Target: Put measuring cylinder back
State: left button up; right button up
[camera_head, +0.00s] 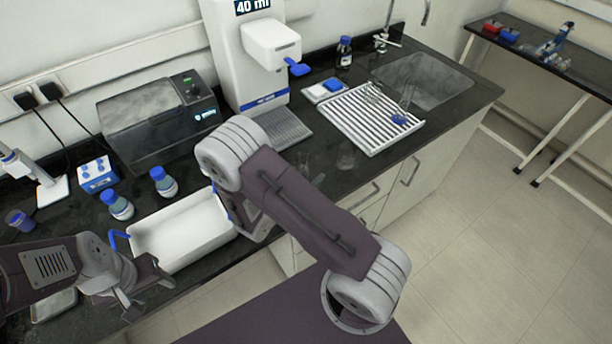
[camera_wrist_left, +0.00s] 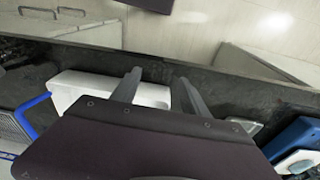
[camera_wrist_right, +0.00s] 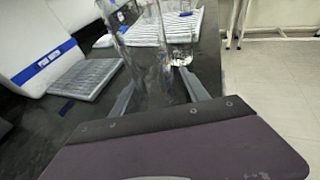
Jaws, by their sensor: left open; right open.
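A tall clear glass vessel with a blue base (camera_head: 399,119), which looks like a measuring cylinder, stands on the white drying rack (camera_head: 365,146). In the right wrist view, another tall clear glass vessel (camera_wrist_right: 148,65) stands close in front of my right gripper (camera_wrist_right: 160,95), in line with the gap between its open fingers; I cannot tell whether it is a measuring cylinder. My right gripper is hidden by my arm in the head view. My left gripper (camera_head: 148,292) is open and empty beside the white tray (camera_head: 205,243); its fingers also show in the left wrist view (camera_wrist_left: 160,85).
A clear beaker (camera_head: 345,160) stands near the counter's front edge. The dispenser (camera_head: 240,60) and grey heater box (camera_head: 155,125) are behind. Blue-capped bottles (camera_head: 164,184) stand behind the tray. The sink (camera_head: 430,80) lies right of the rack.

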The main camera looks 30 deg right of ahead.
jog(key=b+v, duration=0.1)
jog(key=v, duration=1.1)
jog(key=shift+r, duration=0.15)
jog(key=s+d+f+m+g+y, duration=0.1)
jog(key=s+m+g+y, duration=0.35)
jog(key=s+m, duration=0.2)
jog(key=s+d+f+m+g+y, duration=0.2)
jog(key=s+m+g+y, duration=0.25)
jog(key=m, duration=0.35)
jog(key=w+a+m+t+y, duration=0.1)
jog(key=m, duration=0.2)
jog(key=w+a+r+m+t+y, duration=0.1)
jog(key=m, duration=0.2)
jog(key=w+a+r+m+t+y, duration=0.1)
jog(key=w+m+y, duration=0.1)
jog(key=m, duration=0.1)
jog(key=shift+r+t, duration=0.25)
jog(key=shift+t, duration=0.05)
jog(key=shift+s, duration=0.1)
